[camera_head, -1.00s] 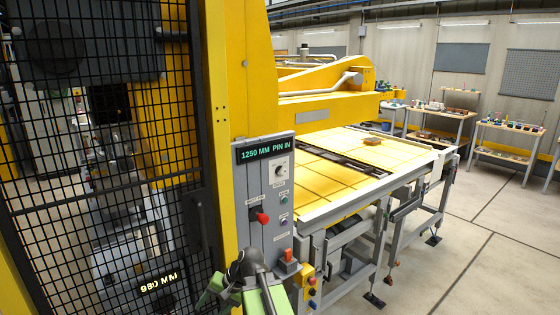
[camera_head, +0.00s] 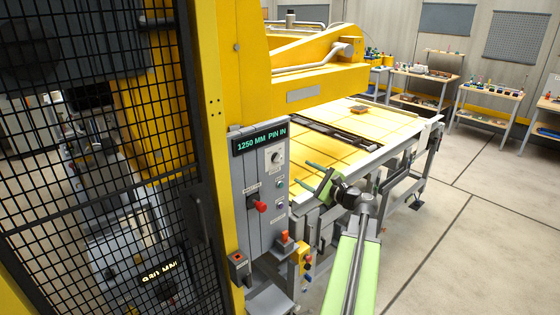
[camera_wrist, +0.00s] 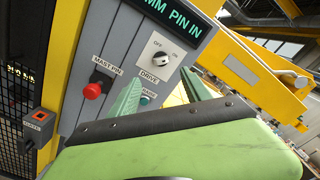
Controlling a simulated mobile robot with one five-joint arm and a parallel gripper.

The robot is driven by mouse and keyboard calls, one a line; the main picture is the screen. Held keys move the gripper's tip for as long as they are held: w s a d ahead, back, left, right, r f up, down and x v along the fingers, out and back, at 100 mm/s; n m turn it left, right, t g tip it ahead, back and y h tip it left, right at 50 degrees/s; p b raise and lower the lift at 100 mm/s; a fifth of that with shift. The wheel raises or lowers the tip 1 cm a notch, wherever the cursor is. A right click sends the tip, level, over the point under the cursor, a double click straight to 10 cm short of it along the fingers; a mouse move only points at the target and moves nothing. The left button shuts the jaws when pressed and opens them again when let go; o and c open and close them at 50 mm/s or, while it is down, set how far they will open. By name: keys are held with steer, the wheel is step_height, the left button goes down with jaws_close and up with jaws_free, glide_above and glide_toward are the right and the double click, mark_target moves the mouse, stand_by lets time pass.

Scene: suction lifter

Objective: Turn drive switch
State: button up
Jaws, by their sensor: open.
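In the wrist view, the drive switch (camera_wrist: 155,60) has OFF and ON marks above a DRIVE label; which mark the knob points to is unclear. My gripper (camera_head: 309,175) is to the right of the panel and a little lower than the switch, with its two green fingers apart and empty. In the wrist view, my gripper (camera_wrist: 160,75) has its fingertips spread below and either side of the dial, with no visible contact.
A red MAST PIN knob (camera_head: 262,206) sticks out lower left of the switch. A display (camera_head: 261,139) above reads "1250 MM PIN IN". Small buttons sit below the dial. A black mesh guard (camera_head: 95,170) stands left; a yellow-topped table (camera_head: 375,125) lies behind my gripper.

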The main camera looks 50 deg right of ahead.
mark_target(280, 159)
steer(key=w, duration=0.9)
steer(key=w+d, duration=0.1)
steer(key=w, duration=0.3)
steer(key=shift+w, duration=0.4)
